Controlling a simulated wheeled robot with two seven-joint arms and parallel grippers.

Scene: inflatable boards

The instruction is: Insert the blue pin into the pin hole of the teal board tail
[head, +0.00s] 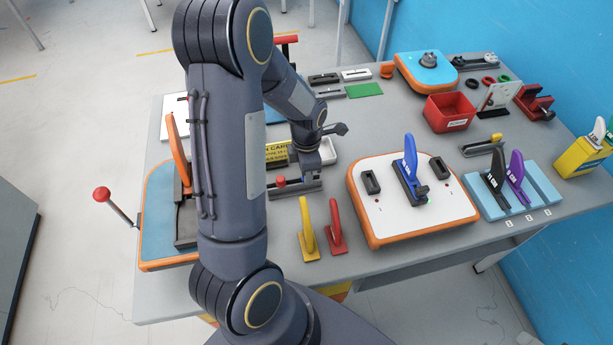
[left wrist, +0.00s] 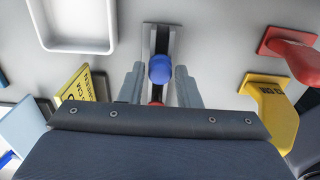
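The blue pin's round head (left wrist: 160,68) shows in the left wrist view, over a grey slotted holder (left wrist: 146,42). My left gripper (left wrist: 160,78) has its two fingers apart, one on each side of the blue head, with small gaps visible. In the head view the left gripper (head: 304,165) points down over the grey holder (head: 296,190), and the blue pin is hidden there. A teal board tail (head: 157,222) with orange edges lies at the left, carrying an orange fin (head: 179,150) in a dark box. My arm covers its right part, and I cannot make out its pin hole. My right gripper is out of view.
A yellow fin (head: 308,230) and a red fin (head: 335,228) stand right of my arm. A white board tail (head: 385,220) with a blue fin is further right. A red-knobbed lever (head: 103,194) sticks out at the left edge. A white tray (head: 325,152) is beside the gripper.

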